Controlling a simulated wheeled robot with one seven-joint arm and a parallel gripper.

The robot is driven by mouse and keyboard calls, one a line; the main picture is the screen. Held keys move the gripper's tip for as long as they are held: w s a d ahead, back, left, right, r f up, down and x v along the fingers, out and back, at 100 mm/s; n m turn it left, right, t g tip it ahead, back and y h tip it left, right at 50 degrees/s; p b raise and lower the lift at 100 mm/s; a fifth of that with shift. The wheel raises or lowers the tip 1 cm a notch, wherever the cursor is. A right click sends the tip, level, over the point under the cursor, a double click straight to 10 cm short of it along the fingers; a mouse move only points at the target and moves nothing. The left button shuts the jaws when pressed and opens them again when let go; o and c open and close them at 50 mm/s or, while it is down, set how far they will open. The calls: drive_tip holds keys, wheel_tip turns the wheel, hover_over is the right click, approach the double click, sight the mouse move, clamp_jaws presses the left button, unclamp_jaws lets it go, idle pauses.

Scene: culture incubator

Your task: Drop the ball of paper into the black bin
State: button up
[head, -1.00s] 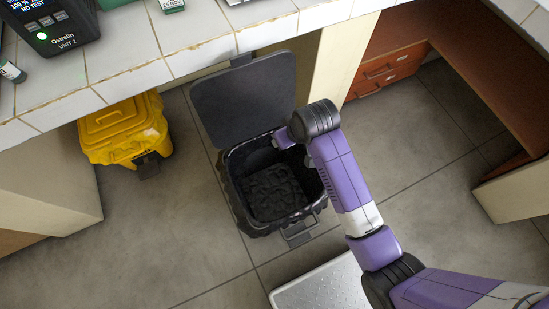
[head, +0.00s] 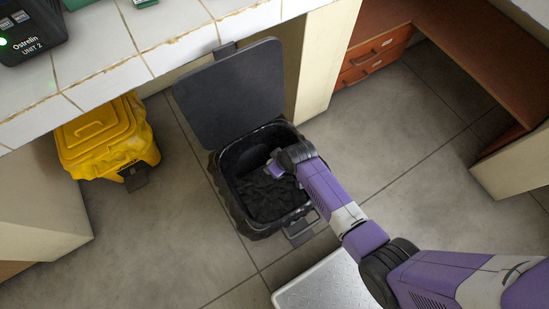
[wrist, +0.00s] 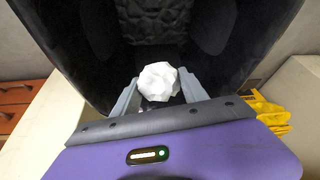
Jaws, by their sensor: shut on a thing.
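The black bin (head: 226,196) stands open on the floor, its lid (head: 230,95) tipped up against the counter side. A black liner covers its inside. My gripper (head: 272,168) reaches over the bin's opening in the head view, pointing into it. In the wrist view my gripper (wrist: 160,88) is shut on the white, crumpled ball of paper (wrist: 158,80), which sits between the two fingers. The dark inside of the bin (wrist: 150,22) lies beyond the ball. In the head view I cannot make out the ball.
A yellow lidded bin (head: 108,140) stands left of the black bin; it also shows in the wrist view (wrist: 270,112). A white tiled counter (head: 140,45) runs above both. Wooden drawers (head: 372,58) are at upper right. A pale metal plate (head: 325,285) is on the floor in front.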

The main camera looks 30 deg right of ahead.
drive_tip(key=shift+f+b, duration=1.1)
drive_tip(key=shift+f, duration=0.5)
drive_tip(key=o, duration=1.4)
drive_tip(key=shift+r, duration=0.1)
drive_tip(key=shift+p+v, duration=1.35)
drive_tip(key=shift+v, duration=2.5)
